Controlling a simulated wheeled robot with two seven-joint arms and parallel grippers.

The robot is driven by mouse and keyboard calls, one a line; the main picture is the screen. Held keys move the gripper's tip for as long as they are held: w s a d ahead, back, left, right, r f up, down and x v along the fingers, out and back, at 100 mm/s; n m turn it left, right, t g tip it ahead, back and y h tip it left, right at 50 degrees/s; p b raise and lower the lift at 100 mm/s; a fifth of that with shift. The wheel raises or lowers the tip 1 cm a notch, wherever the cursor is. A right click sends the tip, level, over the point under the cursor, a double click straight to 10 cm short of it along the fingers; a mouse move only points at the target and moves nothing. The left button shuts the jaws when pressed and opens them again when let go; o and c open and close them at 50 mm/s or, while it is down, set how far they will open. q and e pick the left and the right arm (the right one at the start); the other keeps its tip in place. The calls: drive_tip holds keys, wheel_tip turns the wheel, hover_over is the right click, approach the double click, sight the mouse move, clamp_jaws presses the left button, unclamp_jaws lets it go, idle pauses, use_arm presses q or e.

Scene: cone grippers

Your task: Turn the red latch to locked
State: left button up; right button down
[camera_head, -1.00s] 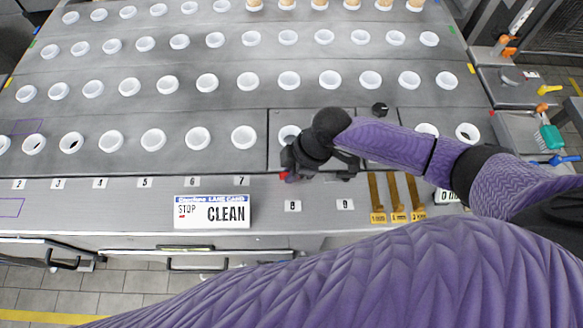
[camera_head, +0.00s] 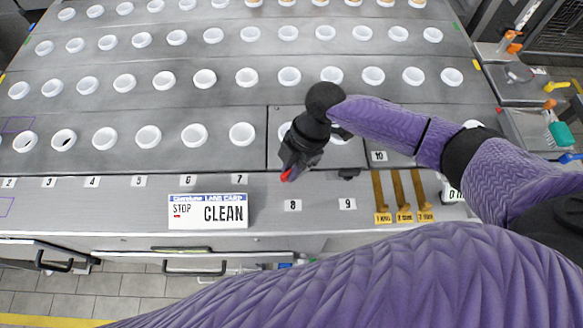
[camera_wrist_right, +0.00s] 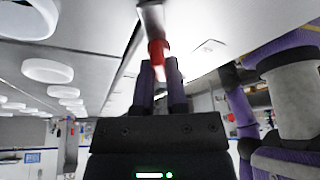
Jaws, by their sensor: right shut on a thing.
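The red latch (camera_head: 287,174) shows as a small red tip at the front edge of the panel, near label 8. My right gripper (camera_head: 289,170) is on it, and the dark gripper body hides most of the latch from the head view. In the right wrist view the red latch end (camera_wrist_right: 158,50) sits at the tips of the two dark fingers (camera_wrist_right: 159,72), which are shut on it. A silver bar runs from the red end toward the top of that view. My left gripper is not in view.
Rows of white cups (camera_head: 194,134) cover the grey deck. A CLEAN card (camera_head: 208,211) lies on the front ledge to the left. Brass tags (camera_head: 402,198) lie right of label 9. The ledge around labels 8 and 9 is bare.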

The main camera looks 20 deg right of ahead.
drive_tip(key=n+g+b, duration=0.1)
drive_tip(key=n, duration=0.1)
drive_tip(key=n+h+b, duration=0.1)
drive_tip(key=n, duration=0.2)
drive_tip(key=shift+w+f+n+g, duration=0.1)
drive_tip(key=shift+n+g, duration=0.2)
drive_tip(key=shift+g, duration=0.1)
drive_tip(key=shift+a+n+h+b, duration=0.1)
drive_tip(key=shift+n+h+b, duration=0.5)
drive_tip(key=shift+n, duration=0.5)
drive_tip(key=shift+n+g+b, duration=0.35)
drive_tip(key=shift+n+g, duration=0.05)
drive_tip(key=shift+n, duration=0.6)
drive_tip(key=shift+h, duration=0.3)
drive_tip(key=c, duration=0.7)
unclamp_jaws()
drive_tip(key=shift+o, duration=0.2)
